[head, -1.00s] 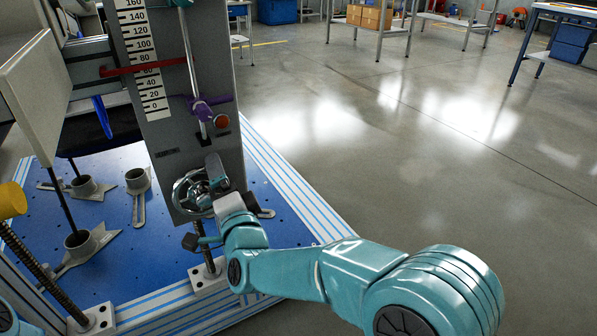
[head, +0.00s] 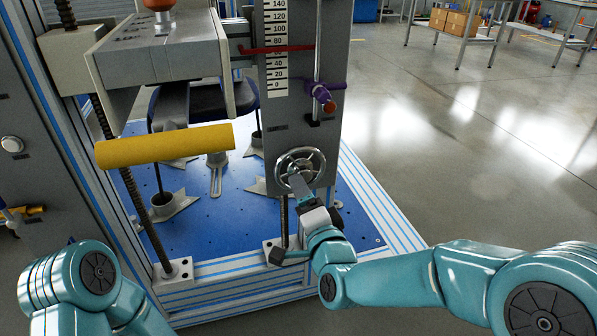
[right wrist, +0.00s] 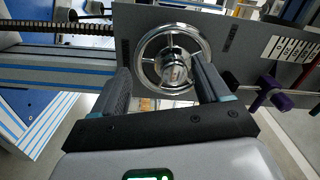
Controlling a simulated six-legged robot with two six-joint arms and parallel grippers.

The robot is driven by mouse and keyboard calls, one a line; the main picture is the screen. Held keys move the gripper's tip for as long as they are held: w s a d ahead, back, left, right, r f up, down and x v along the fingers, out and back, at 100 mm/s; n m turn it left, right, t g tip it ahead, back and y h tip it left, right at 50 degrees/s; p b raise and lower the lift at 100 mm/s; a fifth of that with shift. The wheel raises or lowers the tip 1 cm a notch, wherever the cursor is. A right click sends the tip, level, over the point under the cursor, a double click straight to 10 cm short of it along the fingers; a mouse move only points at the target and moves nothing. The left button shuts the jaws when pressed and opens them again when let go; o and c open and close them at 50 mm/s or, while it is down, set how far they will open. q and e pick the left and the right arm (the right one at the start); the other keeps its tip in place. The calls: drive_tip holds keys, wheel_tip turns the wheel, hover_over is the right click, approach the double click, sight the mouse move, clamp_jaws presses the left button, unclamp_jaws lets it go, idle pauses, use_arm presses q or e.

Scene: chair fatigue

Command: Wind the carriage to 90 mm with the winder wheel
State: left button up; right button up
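The chrome winder wheel (head: 312,156) sits low on a grey upright panel; it also shows in the right wrist view (right wrist: 147,48). My right gripper (head: 297,180) is at the wheel's lower part. In the right wrist view its two fingers (right wrist: 160,68) stand wide apart, one each side of the wheel's central hub and knob (right wrist: 173,68). I cannot tell whether they touch it. Above the wheel, a red pointer (head: 262,49) crosses the white scale (head: 277,60) between 60 and 80. The grey carriage (head: 160,55) is at upper left. My left gripper is out of view.
A yellow cylinder (head: 165,146) juts out below the carriage. A blue perforated base (head: 205,215) carries metal feet. The floor at right (head: 440,170) is clear.

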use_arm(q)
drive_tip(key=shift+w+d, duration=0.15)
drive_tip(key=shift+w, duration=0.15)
use_arm(e)
drive_tip(key=d+n, duration=0.1)
drive_tip(key=n, duration=0.1)
drive_tip(key=w+d+n, duration=0.1)
drive_tip(key=n, duration=0.2)
drive_tip(key=d+r+n, duration=0.1)
drive_tip(key=n, duration=0.2)
drive_tip(key=shift+w+d, duration=0.15)
drive_tip(key=shift+w, duration=0.25)
drive_tip(key=n, duration=0.3)
drive_tip(key=shift+r+n, duration=0.4)
drive_tip(key=n, duration=0.2)
drive_tip(key=r+n, duration=0.1)
drive_tip(key=n, duration=0.1)
drive_tip(key=shift+d+n, duration=0.1)
drive_tip(key=shift+n, duration=0.3)
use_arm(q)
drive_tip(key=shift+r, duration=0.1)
